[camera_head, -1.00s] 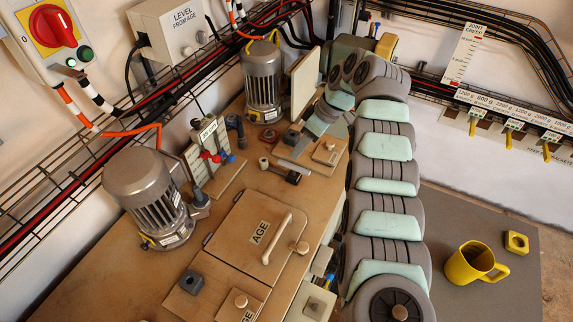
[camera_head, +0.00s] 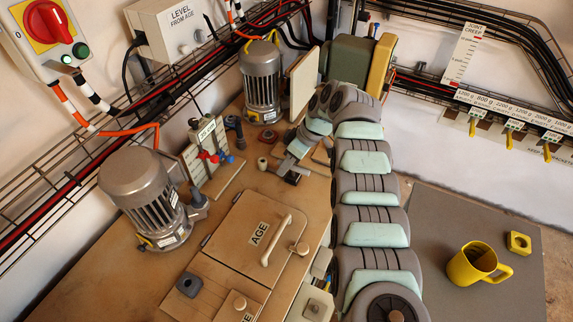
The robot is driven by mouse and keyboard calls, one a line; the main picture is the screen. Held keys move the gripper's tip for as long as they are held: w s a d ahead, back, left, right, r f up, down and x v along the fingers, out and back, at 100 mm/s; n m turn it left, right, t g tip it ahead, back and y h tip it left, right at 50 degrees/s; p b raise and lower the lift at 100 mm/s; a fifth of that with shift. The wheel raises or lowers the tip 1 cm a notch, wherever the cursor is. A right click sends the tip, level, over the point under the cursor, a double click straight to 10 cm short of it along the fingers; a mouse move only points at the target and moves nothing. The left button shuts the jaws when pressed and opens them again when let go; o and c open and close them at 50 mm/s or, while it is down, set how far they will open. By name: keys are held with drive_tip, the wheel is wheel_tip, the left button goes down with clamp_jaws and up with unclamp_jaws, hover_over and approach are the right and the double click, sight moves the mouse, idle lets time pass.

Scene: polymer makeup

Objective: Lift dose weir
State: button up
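No part in view carries a readable dose weir label, so I cannot tell for sure which one it is. A small dark part (camera_head: 289,177) lies on the tan deck beyond the AGE hatch (camera_head: 257,236), partly covered by my gripper. My gripper (camera_head: 291,168) hangs at the end of the grey and mint arm, low over this dark part. Its fingers are small and partly hidden, so I cannot tell whether they are open or touching. A small tan labelled lid (camera_head: 322,151) beside it is largely hidden behind my arm.
A motor (camera_head: 145,195) stands at left and another (camera_head: 262,83) at the back. A panel with red and blue knobs (camera_head: 208,153) stands left of my gripper. A yellow mug (camera_head: 477,264) and yellow block (camera_head: 518,242) sit on the grey mat (camera_head: 440,230), otherwise clear.

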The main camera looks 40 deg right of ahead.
clamp_jaws()
idle(1.1)
